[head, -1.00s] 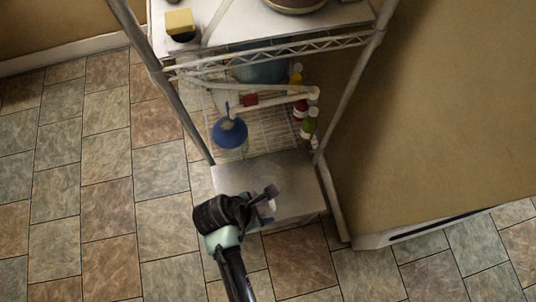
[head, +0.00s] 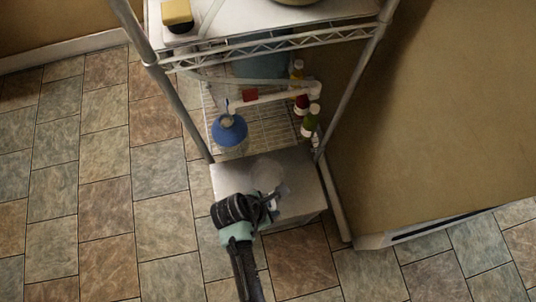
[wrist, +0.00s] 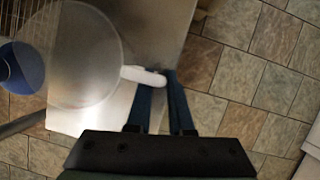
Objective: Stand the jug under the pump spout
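The jug (head: 267,174) is a pale, see-through round vessel on the metal plate at the front of the rack. It fills the upper left of the wrist view (wrist: 80,52), with its white handle (wrist: 140,75) pointing right. My gripper (head: 272,204) is at the jug's near side. In the wrist view its two dark fingers (wrist: 162,85) are close together at the handle and look shut on it; the handle partly hides the tips.
Rack posts (head: 185,105) flank the space, and the upper shelf (head: 240,20) hangs above. The metal plate (head: 228,182) has bare room left of the jug.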

